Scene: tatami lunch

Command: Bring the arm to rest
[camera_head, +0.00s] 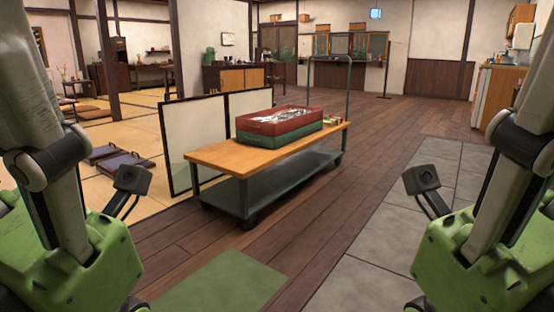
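Both of my arms show in the head view, one along the left edge and one along the right edge. Each has a pale upper link, a dark joint and a green lower part, with a small dark box on a bracket. They stand nearly as mirror images, and neither touches anything that I can see. The fingers of both grippers are not visible; the green parts run out of the bottom of the picture.
A wood-topped cart (215,156) stands ahead, bearing stacked red (270,127) and green (283,139) crates with pale contents. A low screen (190,120) stands behind it. A green mat (222,284) lies in front. Cushions (125,165) lie on tatami at left. Floor right of the cart is clear.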

